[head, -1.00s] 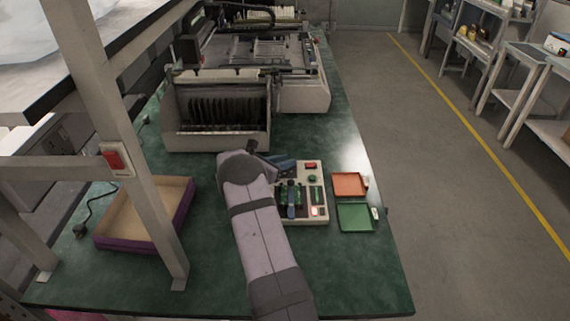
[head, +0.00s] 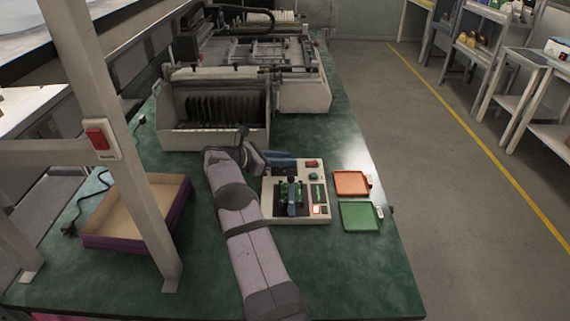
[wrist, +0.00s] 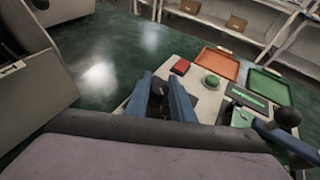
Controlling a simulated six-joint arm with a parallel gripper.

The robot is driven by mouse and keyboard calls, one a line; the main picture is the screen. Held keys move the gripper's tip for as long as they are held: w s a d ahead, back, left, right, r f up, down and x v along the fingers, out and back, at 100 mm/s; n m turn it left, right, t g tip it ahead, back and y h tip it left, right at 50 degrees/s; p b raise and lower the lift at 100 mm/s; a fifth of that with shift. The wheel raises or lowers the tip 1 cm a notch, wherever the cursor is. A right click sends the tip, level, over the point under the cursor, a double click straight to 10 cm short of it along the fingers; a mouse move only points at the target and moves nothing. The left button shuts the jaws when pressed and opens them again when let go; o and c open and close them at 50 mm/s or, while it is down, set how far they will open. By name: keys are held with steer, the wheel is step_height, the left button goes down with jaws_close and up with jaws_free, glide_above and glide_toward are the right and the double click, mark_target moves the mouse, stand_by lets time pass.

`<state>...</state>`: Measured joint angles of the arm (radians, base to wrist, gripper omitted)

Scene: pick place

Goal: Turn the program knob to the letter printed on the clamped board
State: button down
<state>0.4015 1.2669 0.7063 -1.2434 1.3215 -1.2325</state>
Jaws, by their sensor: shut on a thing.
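The pale test fixture (head: 268,207) stands on the green bench in the head view. The clamped green board (head: 299,192) lies in its middle under a toggle clamp with a blue handle (head: 291,206). The letter on the board is too small to read. My gripper (head: 283,162) is at the fixture's far left corner, with its blue fingers low over the panel. In the wrist view, my gripper (wrist: 161,98) is shut on a dark thing between its fingers, at the program knob's place. The knob is mostly hidden and its pointer cannot be read.
A red button (head: 311,163) and a green button (head: 313,176) sit right of my fingers. An orange tray (head: 351,183) and a green tray (head: 361,217) lie right of the fixture. A rack box (head: 214,137) stands behind; an open box (head: 113,241) is at left.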

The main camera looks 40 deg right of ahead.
steer(key=shift+g+b, duration=0.4)
steer(key=shift+b, duration=0.1)
stand_by(0.3)
steer(key=c, duration=1.5)
jaws_free()
steer(key=shift+c, duration=0.2)
steer(key=shift+a, duration=0.15)
steer(key=shift+b+v, duration=0.3)
steer(key=shift+v, duration=3.25)
steer(key=shift+r, duration=0.1)
